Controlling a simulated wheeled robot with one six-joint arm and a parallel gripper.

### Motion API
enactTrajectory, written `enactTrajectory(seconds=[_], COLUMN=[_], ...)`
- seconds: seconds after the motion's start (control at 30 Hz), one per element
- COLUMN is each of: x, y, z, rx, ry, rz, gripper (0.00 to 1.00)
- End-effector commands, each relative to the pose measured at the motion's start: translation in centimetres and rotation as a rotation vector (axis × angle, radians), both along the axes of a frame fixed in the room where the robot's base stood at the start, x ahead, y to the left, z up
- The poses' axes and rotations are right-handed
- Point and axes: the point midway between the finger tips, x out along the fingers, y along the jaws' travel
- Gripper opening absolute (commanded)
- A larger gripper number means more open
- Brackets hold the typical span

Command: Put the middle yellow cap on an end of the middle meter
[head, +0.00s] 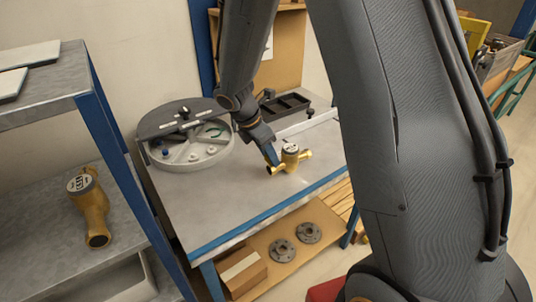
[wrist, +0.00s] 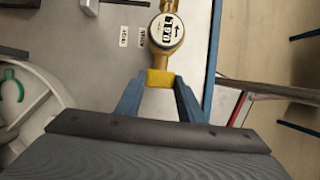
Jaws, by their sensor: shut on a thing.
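The brass meter with a round white dial (head: 290,152) lies on the grey bench near its front edge. It also shows at the top of the wrist view (wrist: 167,32). My gripper (head: 271,160) is at the meter's left end in the head view. In the wrist view my gripper (wrist: 160,86) is shut on a yellow cap (wrist: 160,78), one blue finger on each side. The cap lines up with the meter's near end and appears to touch it; how far it is on cannot be told.
A round compartment tray (head: 190,150) with small parts stands at the bench's back left. A black bin (head: 285,107) is behind the meter. A larger brass meter (head: 90,205) lies on the left shelf. Two flanges (head: 283,251) lie on the lower shelf. The bench's front left is clear.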

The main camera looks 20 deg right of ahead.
Motion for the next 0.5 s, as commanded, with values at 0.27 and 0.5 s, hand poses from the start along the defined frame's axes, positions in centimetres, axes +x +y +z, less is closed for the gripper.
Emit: enactTrajectory(seconds=[0.27,0.5], x=[0.0,0.0], y=[0.0,0.0], z=[-0.5,-1.2], rx=[0.0,0.0], ry=[0.0,0.0], rz=[0.0,0.001], gripper=[0.14,0.14])
